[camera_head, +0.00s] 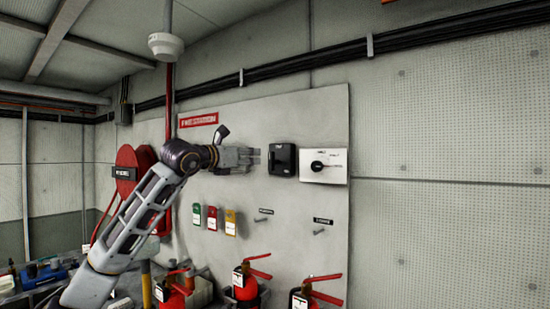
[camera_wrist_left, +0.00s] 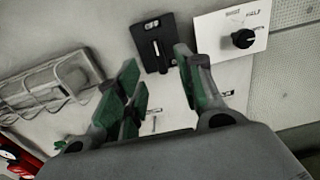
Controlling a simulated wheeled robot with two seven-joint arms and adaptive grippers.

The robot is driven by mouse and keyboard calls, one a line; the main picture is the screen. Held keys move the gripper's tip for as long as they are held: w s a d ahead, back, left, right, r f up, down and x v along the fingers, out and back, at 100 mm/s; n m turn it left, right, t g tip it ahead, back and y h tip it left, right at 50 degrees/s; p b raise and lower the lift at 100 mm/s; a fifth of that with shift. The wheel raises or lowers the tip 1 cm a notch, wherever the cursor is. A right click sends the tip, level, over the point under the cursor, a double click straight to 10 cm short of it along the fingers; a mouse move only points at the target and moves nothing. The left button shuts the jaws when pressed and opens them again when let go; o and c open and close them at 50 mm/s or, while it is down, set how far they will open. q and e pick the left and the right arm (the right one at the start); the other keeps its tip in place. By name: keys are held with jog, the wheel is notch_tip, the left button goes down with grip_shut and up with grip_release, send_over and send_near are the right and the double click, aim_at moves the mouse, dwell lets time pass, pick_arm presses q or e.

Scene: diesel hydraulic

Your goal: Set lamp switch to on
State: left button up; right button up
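A black wall box (camera_head: 283,159) is mounted on the light panel; in the left wrist view it is a black plate (camera_wrist_left: 154,44) with an upright slot. Right beside it is a white plate (camera_head: 334,176) with a black rotary knob (camera_head: 317,166); the knob also shows in the left wrist view (camera_wrist_left: 243,39). The labels are too small to tell which is the lamp switch. My left gripper (camera_head: 248,158) is just left of the black box, apart from the knob. In the left wrist view its green-padded fingers (camera_wrist_left: 160,78) are spread and empty. My right gripper is out of view.
A caged lamp (camera_wrist_left: 46,88) is left of the black plate. Below are coloured tags (camera_head: 213,218), wall pegs (camera_head: 319,232) and red fire extinguishers (camera_head: 245,285). A red hose reel (camera_head: 127,160) is at the left. The wall right of the knob is clear.

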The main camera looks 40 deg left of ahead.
aim_at(269, 155)
pick_arm(q)
jog(key=w+p, duration=0.1)
jog(key=w, duration=0.1)
jog(key=w+p, duration=0.2)
jog(key=w+a+p, duration=0.1)
jog(key=w, duration=0.1)
jog(key=shift+w+a+r+p, duration=0.1)
jog(key=shift+w+r+p, duration=0.15)
jog(key=shift+r+p, duration=0.15)
jog(key=shift+w+a+p, duration=0.1)
jog(key=shift+w+p, duration=0.5)
jog(key=shift+w, duration=0.15)
jog(key=shift+w+f, duration=0.1)
jog(key=shift+w, duration=0.2)
jog(key=shift+w+a+p, duration=0.15)
jog(key=shift+w+p, duration=0.5)
jog(key=shift+w, duration=0.2)
jog(key=shift+w+a+p, duration=0.1)
jog(key=shift+w+p, duration=0.5)
jog(key=shift+w, duration=0.2)
jog(key=shift+w+p, duration=0.4)
jog(key=shift+w, duration=0.4)
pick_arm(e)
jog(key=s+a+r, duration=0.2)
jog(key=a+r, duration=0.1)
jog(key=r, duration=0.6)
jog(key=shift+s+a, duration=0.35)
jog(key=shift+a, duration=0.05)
